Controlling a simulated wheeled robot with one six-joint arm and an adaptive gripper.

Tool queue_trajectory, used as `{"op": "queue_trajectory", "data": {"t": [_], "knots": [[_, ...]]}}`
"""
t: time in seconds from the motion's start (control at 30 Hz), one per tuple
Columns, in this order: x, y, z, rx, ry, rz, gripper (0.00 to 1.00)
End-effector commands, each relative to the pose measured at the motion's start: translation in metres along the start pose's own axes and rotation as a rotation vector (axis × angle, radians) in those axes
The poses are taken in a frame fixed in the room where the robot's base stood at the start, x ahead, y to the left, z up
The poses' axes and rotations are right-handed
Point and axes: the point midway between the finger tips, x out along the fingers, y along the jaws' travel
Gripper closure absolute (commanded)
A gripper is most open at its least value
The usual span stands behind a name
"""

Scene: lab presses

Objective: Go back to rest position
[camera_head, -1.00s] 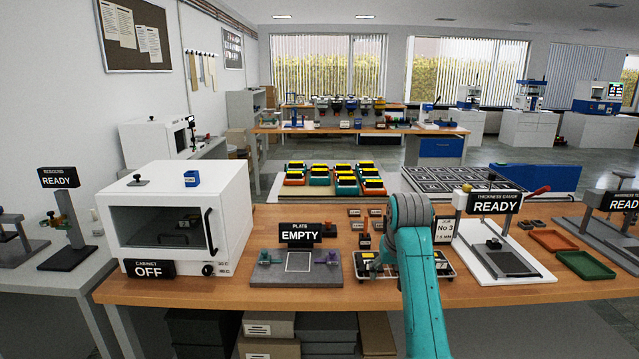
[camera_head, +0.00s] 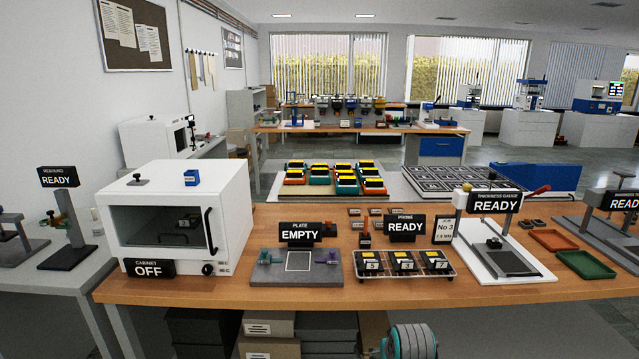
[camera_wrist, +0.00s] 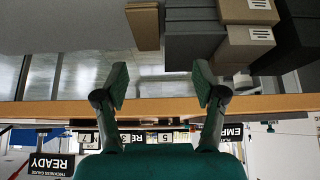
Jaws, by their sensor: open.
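My gripper (camera_wrist: 161,82) shows in the wrist view with its two fingers spread wide and nothing between them. In that view, which is upside down, the fingers stand in front of the bench's front edge (camera_wrist: 60,112), with boxes beyond. In the head view only a teal part of my arm (camera_head: 408,342) shows at the bottom edge, below the bench front; the fingers cannot be made out there.
A white cabinet (camera_head: 232,200) marked OFF and a grey plate fixture (camera_head: 268,276) marked EMPTY stand left of the tray. A thickness gauge (camera_head: 510,262) marked READY and red and green trays (camera_head: 585,264) stand right. Cardboard boxes (camera_wrist: 247,45) fill part of the space under the bench.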

Motion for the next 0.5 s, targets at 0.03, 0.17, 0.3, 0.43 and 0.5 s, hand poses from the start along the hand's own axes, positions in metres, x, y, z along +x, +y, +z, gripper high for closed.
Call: {"op": "queue_trajectory", "data": {"t": [0.03,0.17,0.3,0.43,0.5], "knots": [[0.008,0.001,0.023,0.000,0.011,0.000,0.30],[0.020,0.002,0.069,0.000,0.057,0.000,0.30],[0.026,0.003,0.118,-0.001,0.106,-0.001,0.30],[0.025,0.004,0.163,-0.001,0.152,-0.001,0.30],[0.022,0.004,0.186,-0.001,0.176,-0.001,0.30]]}}
